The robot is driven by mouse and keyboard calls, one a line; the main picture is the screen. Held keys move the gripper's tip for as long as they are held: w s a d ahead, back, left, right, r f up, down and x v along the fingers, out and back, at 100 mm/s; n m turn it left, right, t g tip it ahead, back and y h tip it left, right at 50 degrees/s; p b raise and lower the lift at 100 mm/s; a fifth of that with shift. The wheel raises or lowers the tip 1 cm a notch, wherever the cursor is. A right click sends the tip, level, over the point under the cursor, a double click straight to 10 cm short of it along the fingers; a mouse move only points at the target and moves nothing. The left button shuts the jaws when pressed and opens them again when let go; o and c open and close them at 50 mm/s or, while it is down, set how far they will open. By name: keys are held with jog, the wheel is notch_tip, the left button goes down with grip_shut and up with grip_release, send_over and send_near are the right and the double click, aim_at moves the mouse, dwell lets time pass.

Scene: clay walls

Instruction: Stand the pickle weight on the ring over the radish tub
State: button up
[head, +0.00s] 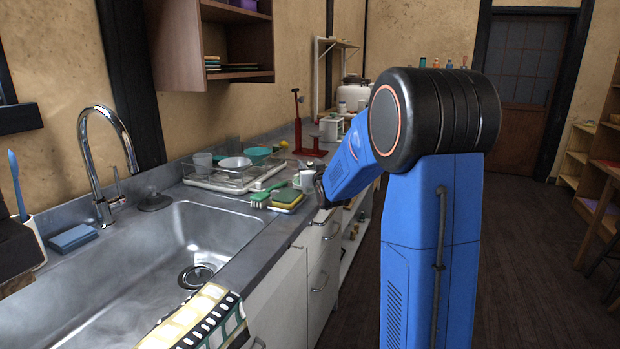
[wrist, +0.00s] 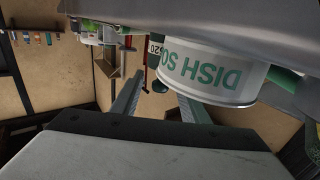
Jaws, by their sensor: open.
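I cannot pick out the pickle weight, the ring or the radish tub with certainty in either view. My gripper (wrist: 160,88) shows in the wrist view with its two fingers apart and nothing between them. In the head view, the end of my blue arm reaches down at the counter's front edge, and the fingers cannot be made out there. A white container with green "DISH SO" lettering (wrist: 218,77) appears upside down in the wrist view, close beside the right finger. I cannot tell whether they touch.
A sponge (head: 287,197) and green brush (head: 266,194) lie on the counter near my arm's end. A dish rack (head: 232,178) stands behind them, and a red stand (head: 307,146) farther back. The sink (head: 160,260) is at left. Dark open floor (head: 545,255) lies right.

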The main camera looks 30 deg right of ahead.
grip_shut()
jog(key=shift+r, duration=0.15)
